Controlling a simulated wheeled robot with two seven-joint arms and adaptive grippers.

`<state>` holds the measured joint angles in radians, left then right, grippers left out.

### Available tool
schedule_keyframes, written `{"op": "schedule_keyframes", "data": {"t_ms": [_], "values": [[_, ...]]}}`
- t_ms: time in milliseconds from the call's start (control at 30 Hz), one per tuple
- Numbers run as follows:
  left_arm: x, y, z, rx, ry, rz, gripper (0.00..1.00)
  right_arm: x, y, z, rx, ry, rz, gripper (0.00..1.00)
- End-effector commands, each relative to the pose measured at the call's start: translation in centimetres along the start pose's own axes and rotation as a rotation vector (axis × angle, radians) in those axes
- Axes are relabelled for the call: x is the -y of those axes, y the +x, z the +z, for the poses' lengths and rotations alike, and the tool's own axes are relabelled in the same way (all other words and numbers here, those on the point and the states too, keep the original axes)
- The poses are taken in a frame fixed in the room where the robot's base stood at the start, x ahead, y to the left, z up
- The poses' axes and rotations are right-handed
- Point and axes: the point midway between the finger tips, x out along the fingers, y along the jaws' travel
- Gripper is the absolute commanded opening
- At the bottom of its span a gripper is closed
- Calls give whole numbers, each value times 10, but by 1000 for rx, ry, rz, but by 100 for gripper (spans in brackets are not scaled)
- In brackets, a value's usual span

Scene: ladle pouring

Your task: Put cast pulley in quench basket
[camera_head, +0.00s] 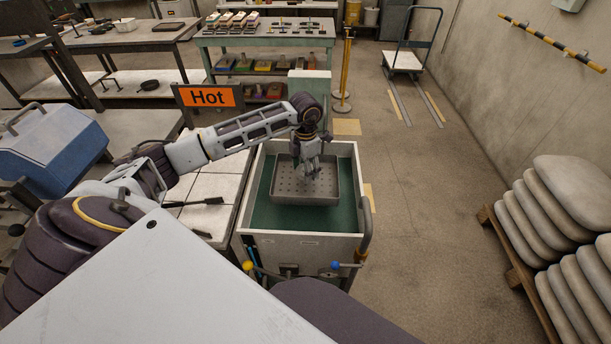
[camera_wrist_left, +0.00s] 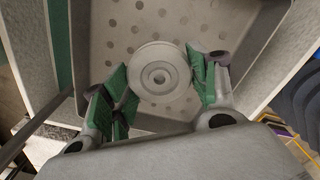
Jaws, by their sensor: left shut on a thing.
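The cast pulley (camera_wrist_left: 159,78) is a round grey disc with a raised rim and a central hub. It sits between the green-padded fingers of my left gripper (camera_wrist_left: 160,88), which is shut on it. In the head view my left gripper (camera_head: 313,170) points down over the quench basket (camera_head: 330,193), a grey perforated metal tray set in a tank with dark green inside. The perforated floor shows behind the pulley in the left wrist view (camera_wrist_left: 200,22). I cannot tell whether the pulley touches the floor. In the head view the gripper hides the pulley. My right gripper is not in view.
The white quench tank (camera_head: 302,247) has a pipe and valves at its front. An orange "Hot" sign (camera_head: 208,96) stands at the left behind my arm. Light tiles (camera_head: 214,216) lie left of the tank. Stacked sacks (camera_head: 561,200) stand at right; the floor between is clear.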

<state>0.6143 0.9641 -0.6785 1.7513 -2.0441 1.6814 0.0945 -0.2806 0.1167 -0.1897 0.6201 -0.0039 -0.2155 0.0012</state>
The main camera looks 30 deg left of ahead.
Motion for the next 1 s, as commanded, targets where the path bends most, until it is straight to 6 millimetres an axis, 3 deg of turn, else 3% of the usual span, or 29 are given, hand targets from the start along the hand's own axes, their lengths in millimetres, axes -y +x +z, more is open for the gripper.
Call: {"op": "schedule_keyframes", "data": {"t_ms": [333,833,867,1000], "values": [[0,32,0,0,-1,-1,30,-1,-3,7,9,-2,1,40],[0,37,0,0,0,0,30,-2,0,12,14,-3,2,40],[0,37,0,0,0,0,63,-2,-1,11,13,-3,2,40],[0,36,0,-1,0,0,81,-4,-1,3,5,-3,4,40]]}}
